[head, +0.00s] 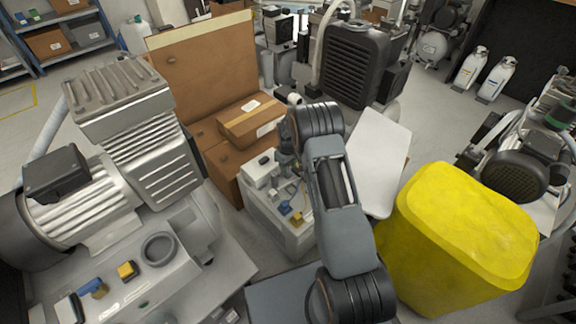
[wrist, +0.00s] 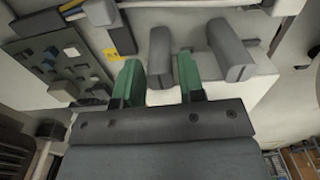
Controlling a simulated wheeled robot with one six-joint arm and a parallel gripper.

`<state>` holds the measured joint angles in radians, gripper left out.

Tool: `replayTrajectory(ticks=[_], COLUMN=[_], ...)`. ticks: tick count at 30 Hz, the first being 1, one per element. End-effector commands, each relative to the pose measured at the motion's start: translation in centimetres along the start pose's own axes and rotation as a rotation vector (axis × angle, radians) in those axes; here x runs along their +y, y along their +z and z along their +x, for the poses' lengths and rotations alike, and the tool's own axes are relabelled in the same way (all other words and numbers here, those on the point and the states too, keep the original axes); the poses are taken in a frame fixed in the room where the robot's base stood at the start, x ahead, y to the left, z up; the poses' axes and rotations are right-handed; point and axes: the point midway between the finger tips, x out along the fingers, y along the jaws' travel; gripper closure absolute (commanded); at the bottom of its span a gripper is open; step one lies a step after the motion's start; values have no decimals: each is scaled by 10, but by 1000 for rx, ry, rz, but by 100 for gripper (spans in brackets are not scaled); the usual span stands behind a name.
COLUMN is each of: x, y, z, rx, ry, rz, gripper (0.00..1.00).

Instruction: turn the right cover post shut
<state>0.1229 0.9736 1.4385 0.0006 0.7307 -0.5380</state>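In the wrist view my gripper (wrist: 158,76) has its two green fingertips apart. A grey upright post (wrist: 161,44) shows between them, with a thin gap visible on each side; whether they touch it I cannot tell. A second, similar grey post (wrist: 231,52) stands to the right, outside the fingers. Both posts are on a pale housing (wrist: 265,85). Which of them is the right cover post is not clear from this view. In the head view the posts and my fingertips are hidden behind my arm, above a white unit (head: 284,232).
A dark panel with several small blocks (wrist: 62,62) and a yellow tag (wrist: 112,55) lie left of the fingers. In the head view, cardboard boxes (head: 222,150) stand behind the white unit, a large compressor (head: 140,140) at left, and a yellow bin (head: 455,235) at right.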

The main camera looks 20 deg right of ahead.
Motion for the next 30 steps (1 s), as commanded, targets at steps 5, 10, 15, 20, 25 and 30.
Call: replayTrajectory(ticks=[5, 10, 15, 20, 25, 30], x=[0, 0, 0, 0, 0, 0], y=[-1, -1, 0, 0, 0, 0], z=[-25, -62, -94, -118, -132, -136], rx=[4, 4, 2, 1, 1, -1], ry=[2, 2, 1, 0, 0, 0], rz=[0, 0, 0, 0, 0, 0], gripper=[64, 64, 64, 64, 64, 64])
